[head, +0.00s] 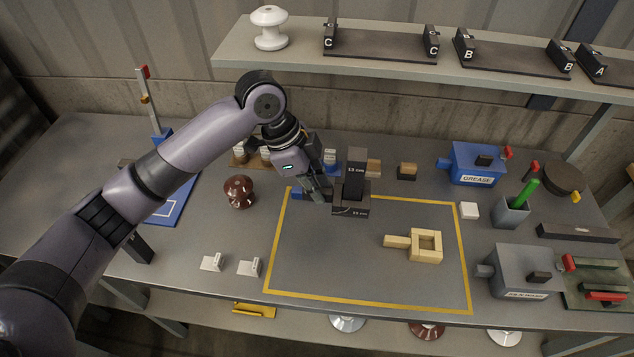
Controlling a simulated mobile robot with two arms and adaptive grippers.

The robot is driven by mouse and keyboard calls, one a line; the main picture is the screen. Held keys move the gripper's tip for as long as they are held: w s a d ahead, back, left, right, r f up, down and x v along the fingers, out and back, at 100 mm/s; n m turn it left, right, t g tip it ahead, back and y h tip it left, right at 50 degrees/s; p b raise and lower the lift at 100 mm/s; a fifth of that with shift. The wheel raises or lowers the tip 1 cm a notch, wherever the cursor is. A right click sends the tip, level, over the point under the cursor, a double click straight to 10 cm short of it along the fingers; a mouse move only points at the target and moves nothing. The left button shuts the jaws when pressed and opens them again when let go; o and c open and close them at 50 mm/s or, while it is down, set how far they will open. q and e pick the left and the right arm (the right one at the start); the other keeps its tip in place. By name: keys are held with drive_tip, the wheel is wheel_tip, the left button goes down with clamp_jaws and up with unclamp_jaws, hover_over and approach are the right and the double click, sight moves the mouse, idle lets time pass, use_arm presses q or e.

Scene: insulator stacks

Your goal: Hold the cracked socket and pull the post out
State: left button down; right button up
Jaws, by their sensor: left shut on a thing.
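A dark socket block (350,209) stands at the back edge of the yellow-outlined area, with small white lettering on its front. A dark post (356,172) stands upright in it, with similar lettering near its top. A crack cannot be made out clearly at this size. My left gripper (326,191) reaches down from the left and is shut on the left side of the socket; its fingertips are partly hidden. My right gripper is not in view.
A pale wooden frame with a handle (427,245) lies inside the yellow outline, which is otherwise mostly bare. A brown insulator (239,191) and white pieces (249,267) are left. A blue grease box (476,163) and a grey box (522,270) are right. A shelf (300,62) runs behind.

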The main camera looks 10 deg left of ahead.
use_arm(q)
drive_tip(key=b, duration=0.6)
approach(323, 239)
drive_tip(key=shift+x, duration=2.7)
drive_tip(key=shift+w+d, duration=0.1)
drive_tip(key=shift+d, duration=0.05)
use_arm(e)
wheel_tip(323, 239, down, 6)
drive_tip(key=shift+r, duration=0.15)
use_arm(q)
drive_tip(key=shift+f, duration=0.3)
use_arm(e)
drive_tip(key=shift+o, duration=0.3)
